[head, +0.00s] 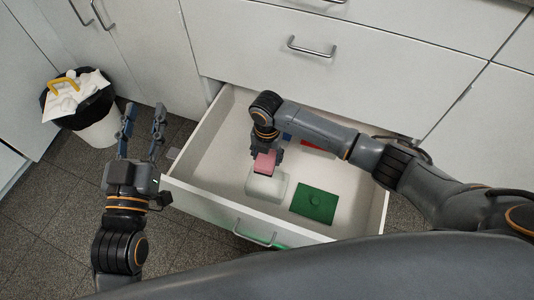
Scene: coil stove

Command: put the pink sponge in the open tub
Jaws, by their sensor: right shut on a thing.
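The pink sponge (265,161) is in my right gripper (266,151), which is shut on it. The gripper points down inside the open drawer. A whitish translucent tub (266,187) stands on the drawer floor, just below and in front of the sponge in the picture. The sponge overlaps the tub's far edge in view; I cannot tell whether they touch. A green flat lid-like piece (315,204) lies to the right of the tub. My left gripper (144,108) is open and empty, outside the drawer on the left, its fingers spread and pointing away.
The white drawer (208,197) is pulled out below closed drawer fronts (340,75). A red item (318,145) and a blue item (288,136) lie at its back, partly hidden by my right arm. A bin (101,132) with a black liner stands at the left.

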